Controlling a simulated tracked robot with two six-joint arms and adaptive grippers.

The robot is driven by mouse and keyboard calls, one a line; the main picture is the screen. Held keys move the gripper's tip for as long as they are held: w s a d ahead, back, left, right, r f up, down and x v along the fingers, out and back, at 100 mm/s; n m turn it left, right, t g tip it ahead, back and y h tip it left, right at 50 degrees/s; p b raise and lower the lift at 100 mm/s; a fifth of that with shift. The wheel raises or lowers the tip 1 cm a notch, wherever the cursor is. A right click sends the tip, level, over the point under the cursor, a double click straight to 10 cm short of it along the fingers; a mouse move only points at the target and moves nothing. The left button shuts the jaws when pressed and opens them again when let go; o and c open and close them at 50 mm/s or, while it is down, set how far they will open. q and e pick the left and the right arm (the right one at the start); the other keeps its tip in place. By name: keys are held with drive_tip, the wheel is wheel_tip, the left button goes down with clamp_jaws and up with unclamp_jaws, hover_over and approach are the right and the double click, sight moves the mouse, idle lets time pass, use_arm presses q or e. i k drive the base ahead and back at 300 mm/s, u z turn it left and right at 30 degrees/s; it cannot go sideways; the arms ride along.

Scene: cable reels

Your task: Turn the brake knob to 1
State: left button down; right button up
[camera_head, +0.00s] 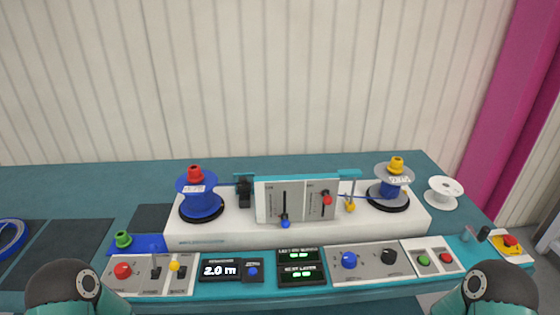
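A light grey panel (369,270) on the front of the bench carries a blue knob (349,259) and, to its right, a black knob (388,256). The labels and scale marks are too small to read, so I cannot tell which is the brake knob or where either one points. Only dark and teal parts of my two arms show at the bottom left and bottom right corners. Neither gripper is in view, and nothing of mine covers the two knobs.
A white machine (220,230) holds a blue reel (198,196) and a grey-flanged reel (390,185). A slider unit (268,205) stands between them. Displays (300,267), buttons and switches flank the knob panel. An empty white spool (443,192) is at the right.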

sight(122, 271)
drive_tip(key=z, duration=1.95)
drive_tip(key=i, duration=0.1)
drive_tip(key=u, duration=3.15)
